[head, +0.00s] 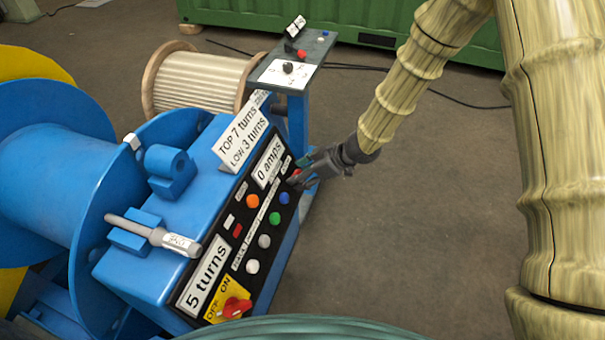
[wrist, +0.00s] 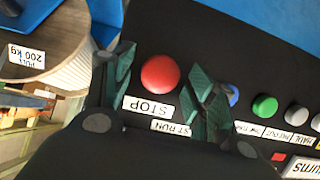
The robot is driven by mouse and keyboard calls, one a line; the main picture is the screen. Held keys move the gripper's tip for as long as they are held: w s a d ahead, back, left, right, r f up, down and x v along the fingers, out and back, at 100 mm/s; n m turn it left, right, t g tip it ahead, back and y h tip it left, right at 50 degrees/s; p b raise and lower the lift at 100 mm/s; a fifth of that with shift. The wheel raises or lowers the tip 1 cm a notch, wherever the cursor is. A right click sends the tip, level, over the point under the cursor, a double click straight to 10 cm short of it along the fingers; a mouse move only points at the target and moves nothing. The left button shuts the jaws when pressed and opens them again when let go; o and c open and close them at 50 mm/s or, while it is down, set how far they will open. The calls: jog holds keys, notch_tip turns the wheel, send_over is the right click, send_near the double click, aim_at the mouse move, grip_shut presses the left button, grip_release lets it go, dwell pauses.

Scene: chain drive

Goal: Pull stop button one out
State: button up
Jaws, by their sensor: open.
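The stop button is a round red mushroom button (wrist: 161,73) on the black control panel, with a white "STOP" label (wrist: 149,107) beside it in the wrist view. My gripper (wrist: 162,78) is open, with one dark green finger on each side of the red button and a gap to it on both sides. I cannot tell how deep the fingertips reach or whether they touch the panel. In the head view my gripper (head: 300,173) is at the far upper end of the panel, and it mostly hides the stop button.
Blue (wrist: 233,94) and green (wrist: 264,107) buttons lie close to the right finger. The panel (head: 262,215) also carries an orange button (head: 253,201) and a red switch (head: 235,307) on a yellow plate. A stand (head: 318,48) with small controls is beyond. Floor right of the panel is clear.

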grip_shut()
dwell(0.3)
jog(key=shift+d+r+p, duration=0.1)
jog(key=shift+p, duration=0.25)
jog(key=shift+s+d+r+p, duration=0.1)
jog(key=shift+d+p, duration=0.25)
jog(key=shift+p, duration=0.35)
grip_release()
jog(key=shift+d, duration=0.1)
